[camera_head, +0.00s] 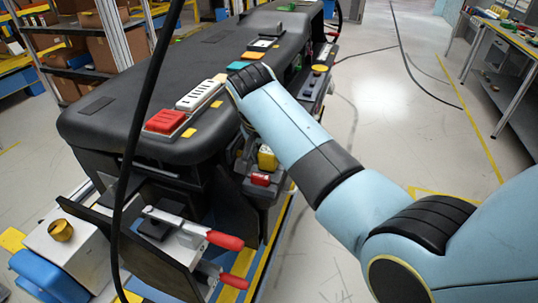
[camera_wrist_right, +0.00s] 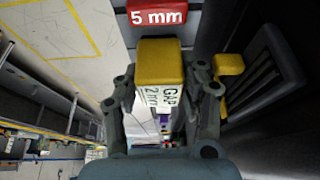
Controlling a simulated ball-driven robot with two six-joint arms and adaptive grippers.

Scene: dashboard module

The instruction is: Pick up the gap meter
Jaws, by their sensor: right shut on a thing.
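The gap meter is a yellow-topped block (camera_wrist_right: 159,62) with a white side marked "GAP 2 mm" in the right wrist view. My right gripper (camera_wrist_right: 160,100) has its dark fingers on both sides of this block and is shut on it. In the head view a yellow block (camera_head: 267,158) at the dashboard's near right side appears to be the same one. There my blue right arm reaches in from the right, and my gripper is mostly hidden beside the dark side of the module. My left gripper is not in view.
A red "5 mm" block (camera_wrist_right: 157,15) is close to the held block. The black dashboard module (camera_head: 110,124) carries red, white, green and yellow parts on top. Red-handled clamps (camera_head: 224,241) stand at its near end, with a black cable crossing.

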